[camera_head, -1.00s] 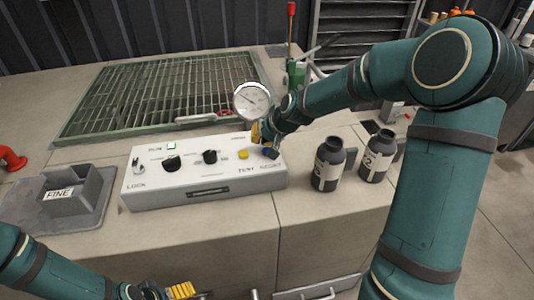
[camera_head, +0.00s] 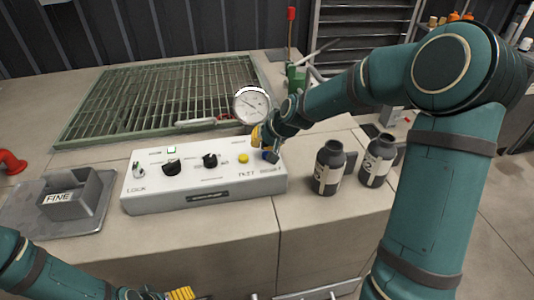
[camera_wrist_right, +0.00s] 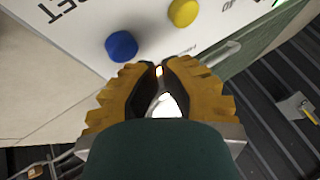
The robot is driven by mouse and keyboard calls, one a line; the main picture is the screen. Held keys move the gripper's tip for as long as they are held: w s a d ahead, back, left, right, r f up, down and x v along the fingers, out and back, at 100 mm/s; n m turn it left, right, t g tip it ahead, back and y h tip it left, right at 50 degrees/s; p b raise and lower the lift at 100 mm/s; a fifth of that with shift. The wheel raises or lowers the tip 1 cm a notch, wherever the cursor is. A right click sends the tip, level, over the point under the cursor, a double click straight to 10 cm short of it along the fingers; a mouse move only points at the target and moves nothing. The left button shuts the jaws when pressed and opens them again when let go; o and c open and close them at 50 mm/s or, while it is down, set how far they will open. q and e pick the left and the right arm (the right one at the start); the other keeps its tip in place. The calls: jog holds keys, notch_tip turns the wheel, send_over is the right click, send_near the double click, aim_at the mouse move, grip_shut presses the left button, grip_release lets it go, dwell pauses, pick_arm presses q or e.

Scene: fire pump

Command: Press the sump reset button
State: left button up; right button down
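The white control box (camera_head: 150,191) stands on the bench in the head view. The blue button (camera_head: 270,157) is at its right end beside lettering that seems to read RESET; my right gripper partly covers it. In the right wrist view the blue button (camera_wrist_right: 121,46) lies up and left of the fingertips, with lettering ending in "ET" near it. The yellow button (camera_head: 243,157) is to its left in the head view, and up and right in the wrist view. My right gripper (camera_wrist_right: 158,68) has its fingertips together, with nothing seen between them. My left gripper (camera_head: 181,293) is cut off at the bottom edge.
A round gauge (camera_head: 252,103) rises behind the box, near my right gripper. Two dark bottles (camera_head: 328,168) (camera_head: 376,160) stand right of the box. A grey bin marked FINE (camera_head: 76,198) sits at the left. A green grating (camera_head: 150,105) lies behind.

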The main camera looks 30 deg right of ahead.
jog(key=shift+f, duration=0.1)
dwell(0.3)
jog(key=shift+f, duration=0.35)
jog(key=shift+f, duration=0.55)
dwell(0.7)
jog(key=shift+r, duration=0.1)
jog(key=shift+r+p, duration=0.6)
jog(key=shift+r, duration=0.3)
notch_tip(320, 180, up, 5)
jog(key=p, duration=0.3)
dwell(0.4)
